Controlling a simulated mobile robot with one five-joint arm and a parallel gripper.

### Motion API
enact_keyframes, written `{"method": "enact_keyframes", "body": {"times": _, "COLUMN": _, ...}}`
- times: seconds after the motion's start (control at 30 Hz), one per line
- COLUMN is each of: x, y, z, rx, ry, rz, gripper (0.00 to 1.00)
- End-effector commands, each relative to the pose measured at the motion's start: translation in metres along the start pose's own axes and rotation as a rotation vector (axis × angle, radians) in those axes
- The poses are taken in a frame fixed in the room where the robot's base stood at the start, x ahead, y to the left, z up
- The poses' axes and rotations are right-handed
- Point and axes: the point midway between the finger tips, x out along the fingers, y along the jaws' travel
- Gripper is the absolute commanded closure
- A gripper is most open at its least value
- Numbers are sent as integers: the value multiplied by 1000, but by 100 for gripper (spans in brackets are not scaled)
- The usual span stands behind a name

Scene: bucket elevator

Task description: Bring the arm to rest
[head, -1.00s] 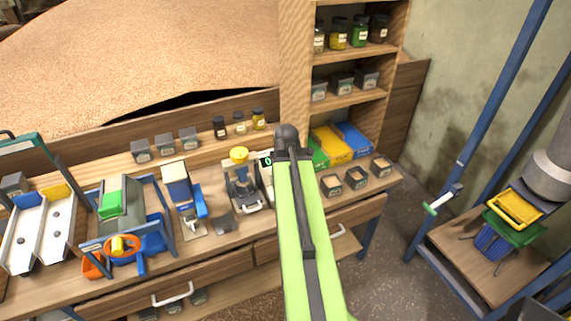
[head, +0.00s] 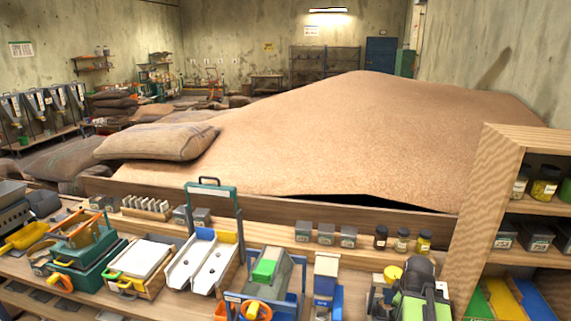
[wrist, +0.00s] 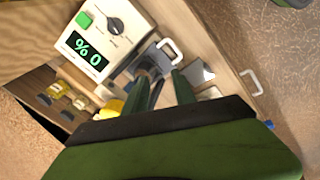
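My arm (head: 418,292), light green with a dark joint, shows at the bottom right of the head view, in front of the bench. My gripper (wrist: 161,77) shows in the wrist view as two dark green fingers with a gap between them. It is open, and I see nothing held. The fingers point toward the bench top, beside a pale meter (wrist: 103,42) with a green button, a dark knob and a display reading "% 0". The fingertips are not visible in the head view. Whether they touch anything on the bench I cannot tell.
The bench holds a white two-channel tray (head: 201,262), a blue-framed device (head: 262,285) and several small grey boxes (head: 325,234). A wooden shelf (head: 497,165) stands at right. A grain heap (head: 340,140) and sacks (head: 155,142) lie behind the bench.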

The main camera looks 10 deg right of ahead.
Motion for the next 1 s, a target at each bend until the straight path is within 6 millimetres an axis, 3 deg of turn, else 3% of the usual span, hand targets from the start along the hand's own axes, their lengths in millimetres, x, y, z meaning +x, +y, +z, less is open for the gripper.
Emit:
{"method": "enact_keyframes", "body": {"times": 0.03, "x": 14, "y": -35, "z": -37, "rx": 70, "ry": 2, "rz": -50, "gripper": 68}}
{"method": "enact_keyframes", "body": {"times": 0.1, "x": 20, "y": -81, "z": -79, "rx": 206, "ry": -21, "rz": -118, "gripper": 68}}
{"method": "enact_keyframes", "body": {"times": 0.2, "x": 22, "y": -142, "z": -123, "rx": 383, "ry": -82, "rz": -190, "gripper": 68}}
{"method": "enact_keyframes", "body": {"times": 0.3, "x": 20, "y": -191, "z": -151, "rx": 518, "ry": -146, "rz": -227, "gripper": 68}}
{"method": "enact_keyframes", "body": {"times": 0.4, "x": 17, "y": -225, "z": -166, "rx": 614, "ry": -200, "rz": -242, "gripper": 68}}
{"method": "enact_keyframes", "body": {"times": 0.53, "x": 14, "y": -241, "z": -173, "rx": 671, "ry": -231, "rz": -245, "gripper": 68}}
{"method": "enact_keyframes", "body": {"times": 1.0, "x": 13, "y": -240, "z": -173, "rx": 677, "ry": -230, "rz": -245, "gripper": 68}}
